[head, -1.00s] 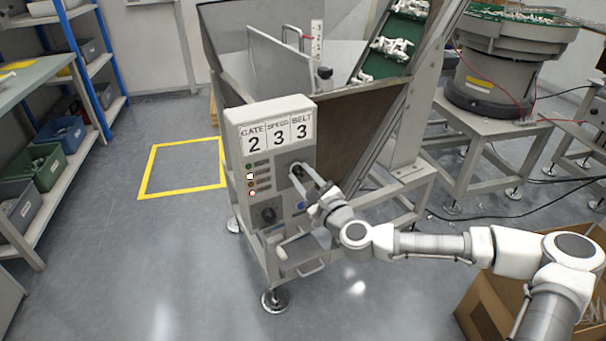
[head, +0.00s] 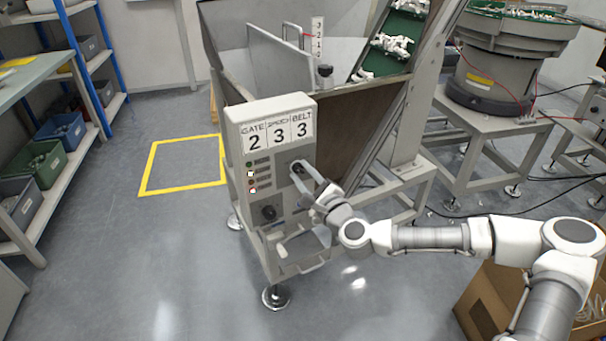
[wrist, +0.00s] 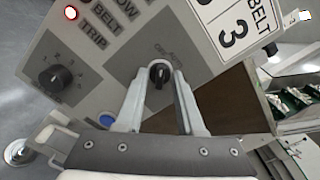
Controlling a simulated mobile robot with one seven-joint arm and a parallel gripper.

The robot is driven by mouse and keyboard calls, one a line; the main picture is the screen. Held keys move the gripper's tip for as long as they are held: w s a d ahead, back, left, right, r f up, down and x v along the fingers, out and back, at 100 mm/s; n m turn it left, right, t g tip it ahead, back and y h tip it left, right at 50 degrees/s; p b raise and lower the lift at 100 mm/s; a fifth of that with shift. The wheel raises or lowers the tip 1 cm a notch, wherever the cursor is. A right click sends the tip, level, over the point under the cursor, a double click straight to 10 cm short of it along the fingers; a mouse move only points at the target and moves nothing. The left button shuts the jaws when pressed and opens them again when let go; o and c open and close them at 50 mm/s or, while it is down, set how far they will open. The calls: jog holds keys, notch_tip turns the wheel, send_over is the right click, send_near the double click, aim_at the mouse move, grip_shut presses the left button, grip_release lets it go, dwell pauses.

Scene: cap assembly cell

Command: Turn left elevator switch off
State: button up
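The elevator's grey control box (head: 235,125) stands at the middle in the head view, with a card reading GATE 2, SPEED 3, BELT 3. A black rotary switch (wrist: 159,73) sits on its grey plate in the wrist view, its pale pointer mark toward the lower part of the knob. My gripper (wrist: 158,78) is open, with one finger on each side of the knob. Small gaps seem to show; contact is unclear.
A numbered black dial (wrist: 55,75) and a blue button (wrist: 106,119) are on the same panel. Lit lamps (head: 251,174) show on its left side. A cardboard box (head: 490,310) stands at lower right. The floor left of the machine is clear.

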jog(key=o, duration=0.5)
jog(key=shift+c, duration=0.2)
jog(key=shift+s, duration=0.1)
jog(key=p+v, duration=0.9)
jog(key=v, duration=0.8)
jog(key=shift+s+d, duration=0.1)
